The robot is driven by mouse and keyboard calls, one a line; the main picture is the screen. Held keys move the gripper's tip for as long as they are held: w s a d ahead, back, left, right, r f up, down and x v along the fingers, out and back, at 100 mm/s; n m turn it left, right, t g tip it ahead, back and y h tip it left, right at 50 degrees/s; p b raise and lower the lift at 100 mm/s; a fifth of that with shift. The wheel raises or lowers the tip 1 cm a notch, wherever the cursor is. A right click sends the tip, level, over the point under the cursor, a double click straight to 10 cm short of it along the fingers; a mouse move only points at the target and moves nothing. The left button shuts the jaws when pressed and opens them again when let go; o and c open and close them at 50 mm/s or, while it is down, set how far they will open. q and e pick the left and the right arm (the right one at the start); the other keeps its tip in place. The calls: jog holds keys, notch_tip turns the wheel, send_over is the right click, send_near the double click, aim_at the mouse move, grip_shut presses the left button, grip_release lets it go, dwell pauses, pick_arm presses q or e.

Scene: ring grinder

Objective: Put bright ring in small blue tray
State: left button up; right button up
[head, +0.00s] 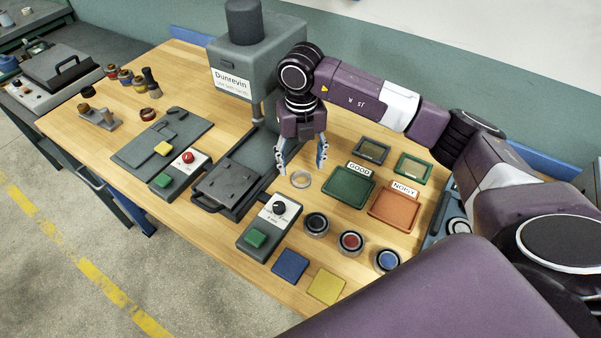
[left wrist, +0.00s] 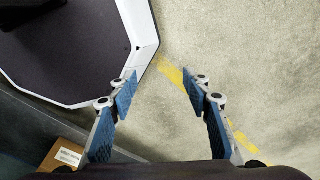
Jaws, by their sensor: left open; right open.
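A bright silver ring (head: 301,179) lies on the wooden table, left of the green GOOD tray. My right gripper (head: 302,168) points down just above it, open, with its fingers to either side; I cannot tell whether they touch it. A small flat blue square (head: 290,265) lies near the front edge; I cannot tell whether it has a rim. A blue tray (head: 438,215) with a ring-shaped part in it stands at the right, partly hidden by my right arm. My left gripper (left wrist: 160,73) is open and empty over the floor in the left wrist view.
The green GOOD tray (head: 348,187) and orange NOISY tray (head: 395,207) stand right of the ring. The grey Dunrevin machine (head: 255,65) rises behind. Round parts (head: 351,242) and a yellow square (head: 326,286) lie in front, beside a button box (head: 268,226).

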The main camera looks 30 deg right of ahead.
aim_at(301, 174)
jog(key=shift+s+f+p, duration=0.15)
jog(key=shift+f+p, duration=0.15)
jog(key=shift+f, duration=0.1)
jog(key=f, duration=0.1)
jog(key=f+p, duration=0.1)
jog(key=shift+w+d+f, duration=0.2)
jog(key=shift+f, duration=0.2)
notch_tip(301, 174, down, 2)
jog(key=shift+w+p, duration=0.15)
jog(key=shift+p, duration=0.25)
jog(key=c, duration=1.3)
pick_arm(q)
jog(key=r, duration=0.2)
jog(key=shift+s+d+r, duration=0.2)
jog(key=shift+d+r, duration=0.05)
jog(key=shift+r, duration=0.1)
pick_arm(e)
jog(key=shift+r, duration=0.1)
jog(key=shift+c, duration=0.7)
pick_arm(q)
jog(key=shift+w, duration=0.1)
